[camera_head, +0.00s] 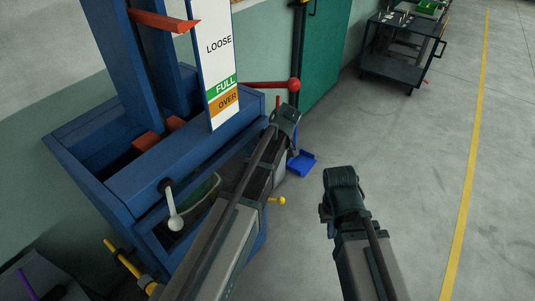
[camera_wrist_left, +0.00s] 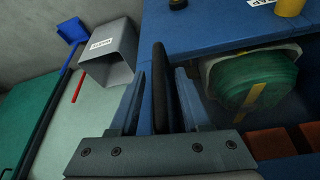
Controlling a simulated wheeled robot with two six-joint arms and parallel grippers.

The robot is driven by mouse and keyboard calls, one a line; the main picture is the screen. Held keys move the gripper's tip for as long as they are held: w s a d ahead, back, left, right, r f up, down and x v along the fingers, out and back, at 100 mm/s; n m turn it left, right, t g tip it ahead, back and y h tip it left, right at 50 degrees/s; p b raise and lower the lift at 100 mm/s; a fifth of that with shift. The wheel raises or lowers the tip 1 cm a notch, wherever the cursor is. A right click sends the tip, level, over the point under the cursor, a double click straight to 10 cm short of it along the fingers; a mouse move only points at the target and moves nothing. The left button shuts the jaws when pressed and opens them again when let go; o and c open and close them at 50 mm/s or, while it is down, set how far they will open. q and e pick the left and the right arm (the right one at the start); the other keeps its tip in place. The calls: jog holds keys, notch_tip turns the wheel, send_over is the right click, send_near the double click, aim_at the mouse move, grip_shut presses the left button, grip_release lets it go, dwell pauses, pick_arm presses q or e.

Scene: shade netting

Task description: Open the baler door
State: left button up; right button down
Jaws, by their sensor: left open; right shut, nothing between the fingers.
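The blue baler (camera_head: 185,160) stands at the left of the head view, with a white-knobbed lever (camera_head: 175,218) on its front. A red ball-ended handle (camera_head: 275,86) sticks out at its right. My left arm crosses the baler's front and hides part of it. My left gripper (camera_head: 287,120) is open at the baler's right side, below the red handle. In the left wrist view a dark upright bar (camera_wrist_left: 160,85) shows between its fingers; I cannot tell whether they touch it. My right gripper (camera_head: 341,188) is shut and empty over the floor, apart from the baler.
A green bundle with a yellow strap (camera_wrist_left: 252,82) lies inside a blue opening. A grey bin (camera_wrist_left: 108,52) is on the wall side. A blue dustpan-like item (camera_head: 301,162) lies on the floor. A cart (camera_head: 393,69) stands at the back; the floor at right is clear.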

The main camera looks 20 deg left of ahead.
pick_arm(q)
grip_shut()
dwell(1.3)
